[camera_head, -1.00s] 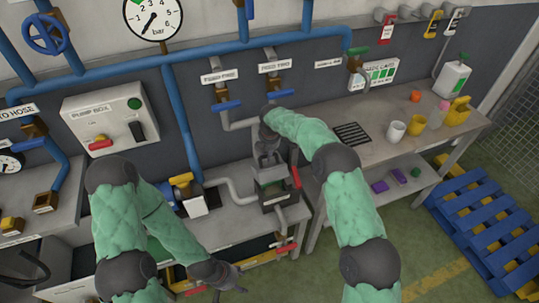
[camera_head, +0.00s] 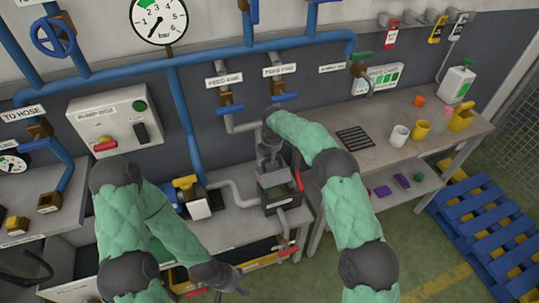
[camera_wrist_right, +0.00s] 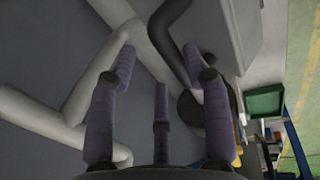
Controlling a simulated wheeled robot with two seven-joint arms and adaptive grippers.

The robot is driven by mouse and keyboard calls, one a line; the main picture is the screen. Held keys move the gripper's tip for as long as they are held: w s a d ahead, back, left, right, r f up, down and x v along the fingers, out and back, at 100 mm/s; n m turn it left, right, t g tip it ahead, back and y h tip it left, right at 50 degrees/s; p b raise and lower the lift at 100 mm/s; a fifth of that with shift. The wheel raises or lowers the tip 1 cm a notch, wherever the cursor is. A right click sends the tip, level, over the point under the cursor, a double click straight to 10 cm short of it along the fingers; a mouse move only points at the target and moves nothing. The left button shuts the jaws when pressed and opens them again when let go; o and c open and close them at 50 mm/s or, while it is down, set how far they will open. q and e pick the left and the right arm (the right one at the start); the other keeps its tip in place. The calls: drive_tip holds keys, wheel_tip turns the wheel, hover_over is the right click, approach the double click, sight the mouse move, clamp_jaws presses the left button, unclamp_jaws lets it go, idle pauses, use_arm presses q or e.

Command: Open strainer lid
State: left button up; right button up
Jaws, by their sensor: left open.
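The strainer (camera_head: 279,195) looks like a dark box with a red handle (camera_head: 299,181) on its right side, on the bench between grey pipes. Its lid is partly hidden by my right gripper (camera_head: 269,160), which hangs just above it; contact cannot be told. In the right wrist view my right gripper's purple fingers (camera_wrist_right: 162,75) are spread apart, with nothing visible held between them. A grey body beside the fingers there cannot be identified clearly. My left gripper (camera_head: 238,288) is open and low, in front of the bench, away from the strainer.
A pump box (camera_head: 112,120) and blue pipes (camera_head: 185,125) are at the left and back. Blue-handled feed valves (camera_head: 231,108) hang behind the strainer. Cups (camera_head: 399,136) stand on the right bench (camera_head: 375,151). A blue pallet (camera_head: 485,225) lies on the floor.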

sight(272, 169)
drive_tip(key=shift+r, duration=0.1)
wheel_tip(272, 169, up, 12)
drive_tip(key=s, duration=0.2)
drive_tip(key=shift+d+f, duration=0.2)
drive_tip(key=shift+d, duration=0.15)
drive_tip(key=shift+s+f, duration=0.1)
drive_tip(key=shift+s, duration=0.05)
